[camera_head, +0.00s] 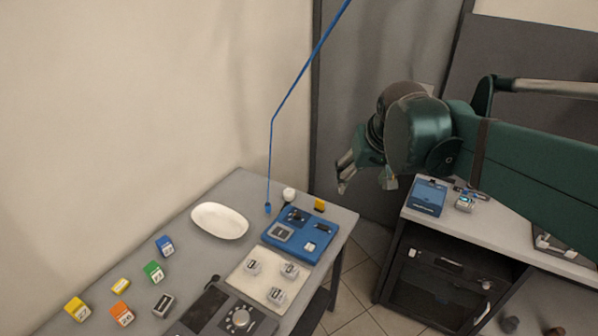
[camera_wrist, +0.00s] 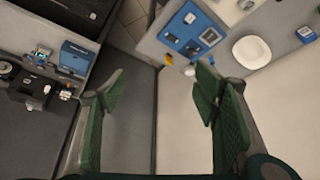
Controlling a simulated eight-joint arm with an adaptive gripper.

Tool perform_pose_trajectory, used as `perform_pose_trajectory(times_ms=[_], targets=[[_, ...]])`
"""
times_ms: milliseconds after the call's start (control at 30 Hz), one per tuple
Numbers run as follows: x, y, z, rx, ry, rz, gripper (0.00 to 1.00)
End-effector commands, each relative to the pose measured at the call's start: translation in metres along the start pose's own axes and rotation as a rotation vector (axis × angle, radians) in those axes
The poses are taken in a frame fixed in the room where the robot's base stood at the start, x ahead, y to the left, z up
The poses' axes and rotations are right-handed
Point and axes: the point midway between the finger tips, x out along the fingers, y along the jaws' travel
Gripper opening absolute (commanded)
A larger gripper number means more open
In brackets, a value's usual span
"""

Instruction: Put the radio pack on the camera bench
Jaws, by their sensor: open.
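My gripper (camera_head: 366,178) is open and empty, held in the air above the gap between two benches. In the wrist view its green fingers (camera_wrist: 158,88) are spread wide with nothing between them. I cannot tell for sure which item is the radio pack. Candidates are a dark-faced grey unit (camera_head: 281,232) on the blue tray (camera_head: 325,243) and several small grey units, one of them (camera_head: 253,267), on a pale mat (camera_head: 241,279). The right bench (camera_head: 475,229) may be the camera bench; it bears a blue box (camera_head: 428,197) and a small grey-blue device (camera_head: 465,202).
Tiled floor (camera_head: 352,296) separates the benches.

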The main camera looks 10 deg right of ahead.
Motion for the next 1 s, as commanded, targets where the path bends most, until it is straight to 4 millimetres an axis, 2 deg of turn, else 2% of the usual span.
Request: perform_pose_trajectory(times_ms=[33, 300, 633, 800, 1000], targets=[[-0.002, -0.008, 0.012, -0.012, 0.008, -0.007, 0.61], [-0.009, -0.037, 0.063, -0.064, 0.056, -0.037, 0.61], [-0.009, -0.065, 0.126, -0.123, 0.111, -0.076, 0.61], [-0.007, -0.073, 0.147, -0.142, 0.131, -0.090, 0.61], [-0.006, -0.076, 0.156, -0.151, 0.140, -0.096, 0.61]])
